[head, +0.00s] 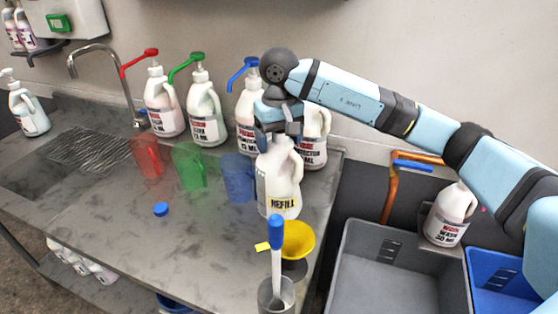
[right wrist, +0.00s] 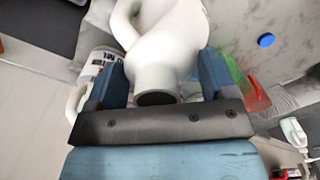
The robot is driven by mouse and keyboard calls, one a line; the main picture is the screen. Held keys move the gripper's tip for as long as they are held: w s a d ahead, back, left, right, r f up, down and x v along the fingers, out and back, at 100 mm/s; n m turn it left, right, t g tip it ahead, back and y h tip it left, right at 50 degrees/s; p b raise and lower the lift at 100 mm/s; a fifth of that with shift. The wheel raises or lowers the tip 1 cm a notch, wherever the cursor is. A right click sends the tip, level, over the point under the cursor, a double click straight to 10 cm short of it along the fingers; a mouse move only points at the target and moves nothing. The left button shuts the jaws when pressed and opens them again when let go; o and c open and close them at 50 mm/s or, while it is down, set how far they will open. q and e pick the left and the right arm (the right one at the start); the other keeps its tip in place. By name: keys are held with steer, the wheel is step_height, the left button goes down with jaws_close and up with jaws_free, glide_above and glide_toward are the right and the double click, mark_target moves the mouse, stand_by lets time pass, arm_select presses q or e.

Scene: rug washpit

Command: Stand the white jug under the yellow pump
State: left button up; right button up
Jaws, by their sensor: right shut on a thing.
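A white jug (head: 279,180) with a yellow REFILL label is upright near the counter's right side. My right gripper (head: 278,134) is shut on its neck from above. In the right wrist view the jug (right wrist: 165,50) sits between the two fingers, its dark open mouth facing the palm. I cannot tell whether its base touches the counter. No yellow pump shows; a white jug (head: 314,150) behind my gripper has its top hidden by my arm. My left gripper is not in view.
Jugs with a red pump (head: 140,60), green pump (head: 187,66) and blue pump (head: 243,70) line the wall. Red, green and blue clear cups (head: 238,178) stand before them. A yellow funnel (head: 297,240) and a blue-handled brush (head: 276,245) are near the front edge.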

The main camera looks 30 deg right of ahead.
mark_target(279, 163)
step_height(279, 163, down, 7)
steer(key=shift+r+p, duration=0.1)
steer(key=shift+p, duration=0.3)
